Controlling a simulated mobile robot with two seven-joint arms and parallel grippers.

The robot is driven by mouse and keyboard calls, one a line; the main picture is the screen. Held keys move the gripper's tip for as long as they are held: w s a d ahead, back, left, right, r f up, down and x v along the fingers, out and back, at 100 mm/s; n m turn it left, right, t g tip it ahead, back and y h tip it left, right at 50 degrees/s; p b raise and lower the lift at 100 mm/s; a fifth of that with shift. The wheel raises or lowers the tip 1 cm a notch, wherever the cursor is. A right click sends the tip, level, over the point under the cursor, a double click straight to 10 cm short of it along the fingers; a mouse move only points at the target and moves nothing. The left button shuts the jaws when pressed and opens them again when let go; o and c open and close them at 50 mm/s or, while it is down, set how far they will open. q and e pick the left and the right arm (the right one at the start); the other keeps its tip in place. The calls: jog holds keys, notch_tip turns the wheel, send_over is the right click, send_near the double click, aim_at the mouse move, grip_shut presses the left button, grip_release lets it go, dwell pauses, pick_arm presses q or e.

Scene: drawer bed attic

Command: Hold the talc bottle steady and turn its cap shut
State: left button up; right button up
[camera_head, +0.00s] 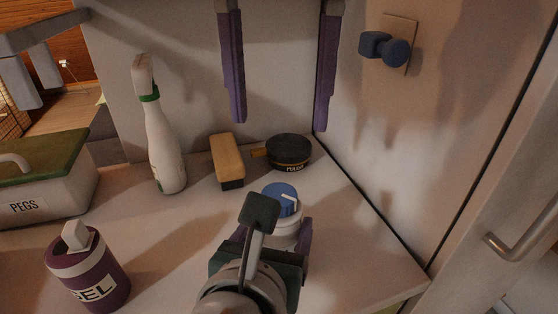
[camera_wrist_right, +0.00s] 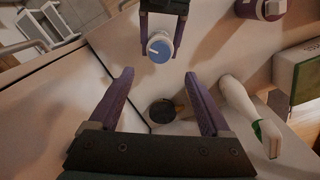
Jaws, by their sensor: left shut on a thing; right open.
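The talc bottle (camera_head: 286,232) is pale and stands on the shelf; my left wrist hides most of it. Its blue cap (camera_head: 279,194) has a white bar on top and sits over the bottle's mouth; how tightly cannot be told. My left gripper (camera_head: 274,238) is shut around the bottle's body, one purple finger on each side. My right gripper (camera_head: 281,122) is open and empty, its purple fingers pointing down above and behind the cap. In the right wrist view, the cap (camera_wrist_right: 160,49) shows beyond the open fingers, apart from them.
A black polish tin (camera_head: 289,152) and a yellow brush (camera_head: 227,158) lie behind the bottle. A white spray bottle (camera_head: 162,140), a pegs box (camera_head: 45,190) and a purple gel bottle (camera_head: 92,272) stand left. A blue wall knob (camera_head: 396,52) juts out right. Shelf right of the bottle is clear.

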aim_at(279, 194)
notch_tip(279, 194, down, 10)
jog(key=shift+f, duration=0.15)
jog(key=shift+c, duration=0.3)
grip_shut()
dwell(0.5)
